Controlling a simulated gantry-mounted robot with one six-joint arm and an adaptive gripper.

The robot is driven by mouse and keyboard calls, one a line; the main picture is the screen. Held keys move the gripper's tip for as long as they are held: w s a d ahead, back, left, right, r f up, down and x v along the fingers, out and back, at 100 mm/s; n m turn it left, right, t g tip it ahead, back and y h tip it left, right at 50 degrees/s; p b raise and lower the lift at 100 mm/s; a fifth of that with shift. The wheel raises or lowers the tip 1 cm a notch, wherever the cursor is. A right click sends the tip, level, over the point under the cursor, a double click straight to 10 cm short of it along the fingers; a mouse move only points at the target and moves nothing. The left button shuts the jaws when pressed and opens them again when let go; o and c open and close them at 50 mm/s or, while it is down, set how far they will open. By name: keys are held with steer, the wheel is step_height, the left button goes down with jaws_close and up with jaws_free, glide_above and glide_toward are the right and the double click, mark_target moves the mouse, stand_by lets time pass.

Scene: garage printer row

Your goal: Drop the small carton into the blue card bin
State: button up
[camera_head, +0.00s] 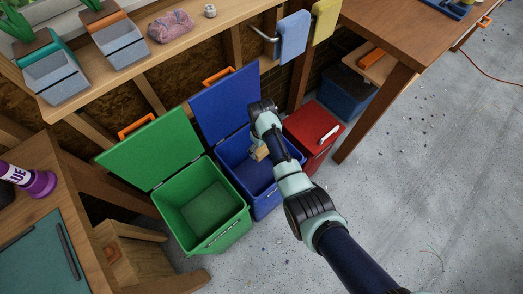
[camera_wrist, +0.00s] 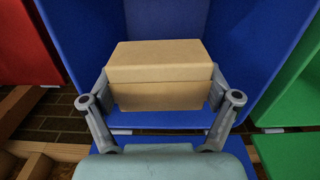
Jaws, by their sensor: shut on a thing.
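The small carton (camera_wrist: 160,75) is a plain tan box. In the wrist view it sits between the two fingers of my gripper (camera_wrist: 160,92), which is shut on it from both sides. In the head view the carton (camera_head: 261,153) shows as a small tan patch beside my gripper (camera_head: 259,148), over the opening of the blue bin. The blue card bin (camera_head: 268,205) stands with its lid (camera_head: 222,103) raised at the back. Part of the bin is hidden behind my arm. The blue inside of the bin surrounds the carton in the wrist view.
An open, empty green bin (camera_head: 228,236) stands to the left of the blue one. A red bin (camera_head: 311,130) with a closed lid stands to the right. A shelf (camera_head: 205,30) runs behind the bins. A wooden table (camera_head: 405,28) is at the right.

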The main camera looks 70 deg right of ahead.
steer(key=o, duration=0.7)
steer(key=shift+r, duration=0.15)
step_height(320, 180, up, 12)
stand_by(0.6)
